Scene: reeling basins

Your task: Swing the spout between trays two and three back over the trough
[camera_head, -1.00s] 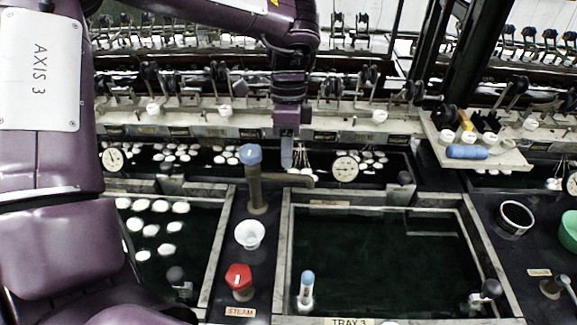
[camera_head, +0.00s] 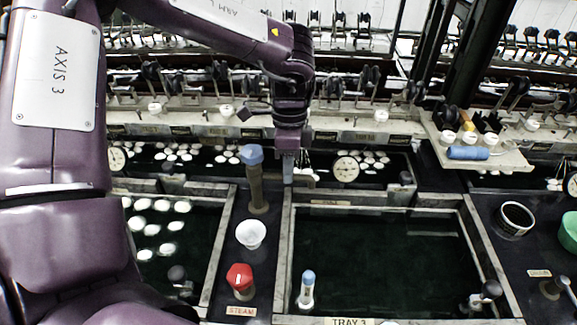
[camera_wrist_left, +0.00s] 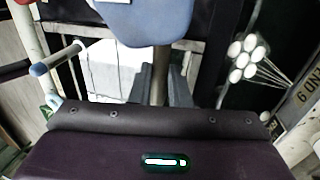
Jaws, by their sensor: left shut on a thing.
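The spout (camera_head: 310,181) is a brown pipe reaching right from its standpipe (camera_head: 257,190), which has a blue cap (camera_head: 251,154). It lies near the back edge of tray three (camera_head: 385,250). My left gripper (camera_head: 288,170) comes down from above and is shut on the spout, just right of the standpipe. In the left wrist view, the pipe (camera_wrist_left: 160,75) runs between the two grey fingers, below the large blue cap (camera_wrist_left: 148,22). The fingers hide part of the spout. The long dark trough (camera_head: 390,172) lies behind the trays. My right gripper is out of view.
A red steam knob (camera_head: 240,277) and a white cup (camera_head: 251,235) stand on the strip between the trays. A white dial gauge (camera_head: 346,169) is right of the gripper. A blue-tipped handle (camera_head: 307,288) stands in tray three's front left. White cocoons float in the left tray.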

